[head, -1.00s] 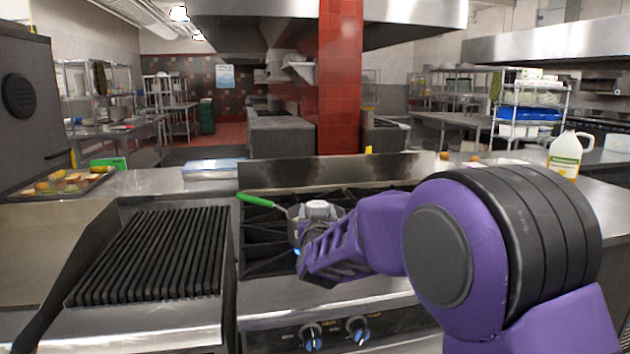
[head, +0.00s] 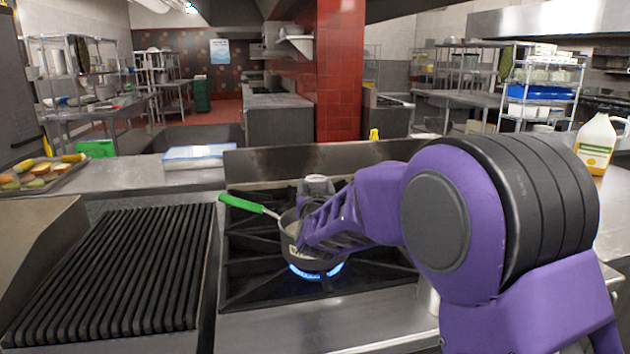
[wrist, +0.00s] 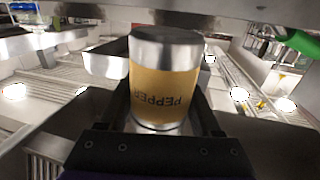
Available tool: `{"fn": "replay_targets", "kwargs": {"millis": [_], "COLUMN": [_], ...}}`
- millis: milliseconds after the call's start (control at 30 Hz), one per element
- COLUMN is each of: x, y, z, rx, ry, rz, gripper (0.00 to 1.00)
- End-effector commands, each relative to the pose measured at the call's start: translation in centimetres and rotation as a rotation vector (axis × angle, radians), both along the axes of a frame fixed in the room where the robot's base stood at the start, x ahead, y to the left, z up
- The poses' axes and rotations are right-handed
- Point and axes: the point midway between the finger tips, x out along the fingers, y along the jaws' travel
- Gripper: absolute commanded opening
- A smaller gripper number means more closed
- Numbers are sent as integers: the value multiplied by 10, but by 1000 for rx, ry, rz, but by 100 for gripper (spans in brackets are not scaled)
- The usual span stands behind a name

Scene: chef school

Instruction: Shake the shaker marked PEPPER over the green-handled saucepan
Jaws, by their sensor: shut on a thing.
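In the wrist view the PEPPER shaker (wrist: 165,82), yellow with metal ends, sits between my fingers; its lettering reads upside down in that picture. My gripper (head: 308,238) is shut on it. In the head view my gripper is over or just in front of the right part of the dark saucepan (head: 289,226), hiding much of it. The saucepan's green handle (head: 247,204) points left, and it also shows at the top right of the wrist view (wrist: 299,42). I cannot clearly make out the shaker in the head view.
A blue flame (head: 317,271) burns under the saucepan on the black stove grate (head: 252,283). A ribbed grill (head: 110,270) lies to the left. A food tray (head: 40,180) and a white jug (head: 597,145) stand on the counters either side. The front-right grate is bare.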

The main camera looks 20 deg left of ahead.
Motion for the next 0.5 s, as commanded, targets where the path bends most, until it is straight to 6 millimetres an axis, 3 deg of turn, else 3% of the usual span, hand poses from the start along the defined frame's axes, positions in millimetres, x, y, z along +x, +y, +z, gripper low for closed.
{"fn": "replay_targets", "kwargs": {"millis": [267, 500], "x": [-3, -14], "y": [3, 12], "z": [-3, -17], "rx": [111, 431], "ry": [119, 485], "rz": [-1, -3], "gripper": [0, 0]}}
